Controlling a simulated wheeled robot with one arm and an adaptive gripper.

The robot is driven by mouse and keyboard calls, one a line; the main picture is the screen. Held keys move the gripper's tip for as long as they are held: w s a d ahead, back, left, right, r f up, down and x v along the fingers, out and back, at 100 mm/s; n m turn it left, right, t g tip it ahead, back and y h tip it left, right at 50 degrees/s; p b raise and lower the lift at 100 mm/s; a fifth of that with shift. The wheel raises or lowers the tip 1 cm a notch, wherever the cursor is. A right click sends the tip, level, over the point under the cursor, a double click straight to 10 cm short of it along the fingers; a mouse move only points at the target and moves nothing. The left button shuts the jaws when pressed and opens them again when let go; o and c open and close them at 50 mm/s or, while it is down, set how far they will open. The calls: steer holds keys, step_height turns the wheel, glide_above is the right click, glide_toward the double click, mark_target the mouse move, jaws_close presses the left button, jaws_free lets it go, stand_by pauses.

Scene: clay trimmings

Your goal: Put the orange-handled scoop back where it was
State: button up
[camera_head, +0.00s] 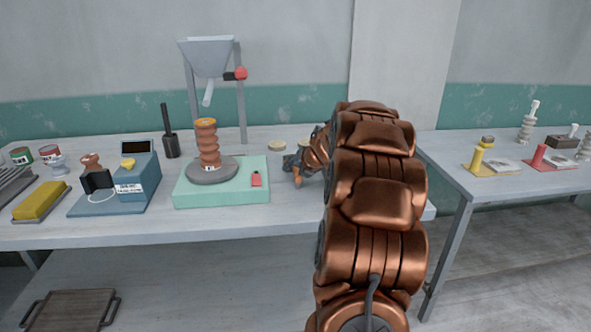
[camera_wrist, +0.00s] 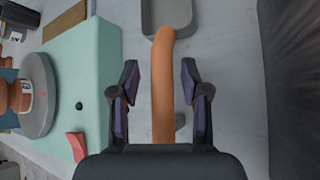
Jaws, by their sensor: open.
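The orange-handled scoop (camera_wrist: 163,95) shows in the wrist view, its curved orange handle running between my gripper's two fingers. A grey metal pan (camera_wrist: 150,20) at the handle's far end looks like the scoop's head. My gripper (camera_wrist: 160,76) is open, with a finger on each side of the handle and gaps visible on both sides. In the head view my gripper (camera_head: 297,164) is low over the table, right of the mint-green base, and a bit of the orange handle (camera_head: 297,183) shows below it. My arm hides the table behind it.
The mint-green base (camera_head: 222,193) with a grey turntable and ridged clay column stands close left of my gripper. A blue scale (camera_head: 140,180) and yellow block (camera_head: 40,200) are farther left. A hopper (camera_head: 207,57) stands behind. A second table (camera_head: 510,185) is at right.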

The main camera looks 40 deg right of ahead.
steer(key=v, duration=1.1)
steer(key=shift+s+r, duration=0.2)
steer(key=shift+s, duration=0.15)
steer(key=w+a+r+m+h, duration=0.3)
steer(key=a+r+m+h, duration=0.4)
steer(key=m, duration=0.7)
steer(key=s+a+f+m+g+y, duration=0.3)
steer(key=s+a+f, duration=0.3)
steer(key=s+a, duration=0.5)
steer(key=s+a+f+m+g+y, duration=0.3)
steer(key=s+a+f+m+g, duration=0.2)
steer(key=s+a, duration=0.6)
steer(key=s+a+f+m+g+y, duration=0.3)
steer(key=s+a+f+m+g, duration=0.1)
steer(key=s+a+f, duration=0.5)
steer(key=s+a, duration=0.2)
steer(key=shift+a+f+y, duration=0.15)
steer(key=shift+a+y, duration=0.15)
steer(key=shift+a, duration=0.1)
